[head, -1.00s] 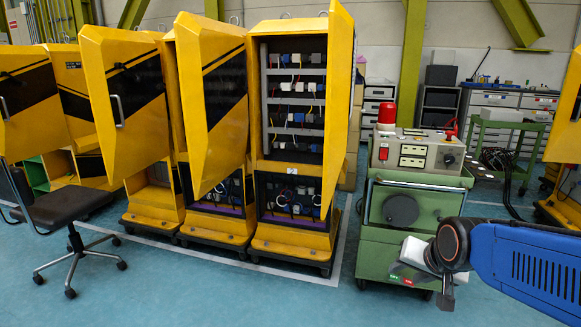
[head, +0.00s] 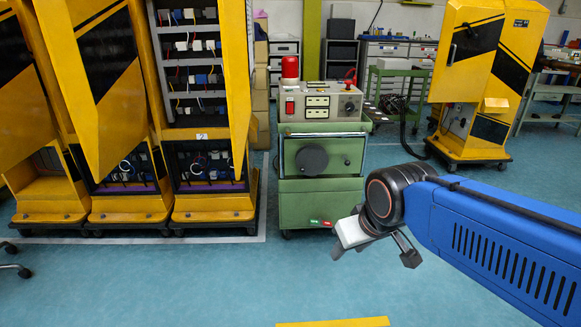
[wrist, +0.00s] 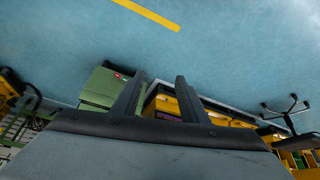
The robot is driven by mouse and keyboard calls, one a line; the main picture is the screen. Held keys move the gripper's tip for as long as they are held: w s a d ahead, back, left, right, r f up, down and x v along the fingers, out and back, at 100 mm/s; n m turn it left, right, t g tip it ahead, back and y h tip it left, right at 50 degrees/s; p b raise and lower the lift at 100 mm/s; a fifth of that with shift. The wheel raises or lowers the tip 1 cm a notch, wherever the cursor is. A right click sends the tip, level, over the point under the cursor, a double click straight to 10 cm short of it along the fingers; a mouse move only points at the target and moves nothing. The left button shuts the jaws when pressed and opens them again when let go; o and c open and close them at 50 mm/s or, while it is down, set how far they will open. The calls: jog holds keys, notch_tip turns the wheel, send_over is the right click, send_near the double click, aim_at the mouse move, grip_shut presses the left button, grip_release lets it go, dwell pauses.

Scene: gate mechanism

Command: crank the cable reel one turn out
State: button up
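A green wheeled cart (head: 341,202) stands in the middle of the head view. A dark grey round disc (head: 312,158) is on its front panel. I cannot tell whether this disc is the cable reel, and no crank handle is clear. My gripper (wrist: 160,76) shows two dark fingers spread apart in the wrist view, with nothing between them. In the head view my blue arm reaches in from the right, and its wrist end is in front of the cart's lower right, apparently apart from the disc. The cart also shows in the wrist view (wrist: 101,86).
A control box (head: 320,105) with a red beacon (head: 290,68) sits on the cart. Yellow cabinets (head: 215,207) stand close on its left, another yellow cabinet (head: 470,150) at right. Dark cables (head: 398,107) hang behind. A yellow floor stripe (head: 335,322) lies on clear blue floor.

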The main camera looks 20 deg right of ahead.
aim_at(303, 171)
jog(key=w+d+f+n+t, duration=0.1)
jog(key=w+d+t, duration=0.15)
jog(key=w, duration=0.85)
jog(key=w+d+f+n+t+h, duration=0.1)
jog(key=w+d+f+t, duration=0.15)
jog(key=w, duration=0.85)
jog(key=w+d+f+n+t, duration=0.1)
jog(key=w+d+n, duration=0.15)
jog(key=w, duration=0.85)
jog(key=w+d+f+n+t, duration=0.2)
jog(key=w+d+f+t, duration=0.15)
jog(key=w+f, duration=0.4)
jog(key=w+d+f+n+t, duration=0.1)
jog(key=w+d+f+t, duration=0.25)
jog(key=w+f, duration=0.45)
jog(key=shift+y, duration=0.4)
jog(key=w, duration=1.2)
jog(key=w+d, duration=0.1)
jog(key=w, duration=0.4)
jog(key=shift+w+r, duration=0.3)
jog(key=shift+w, duration=0.1)
grip_shut()
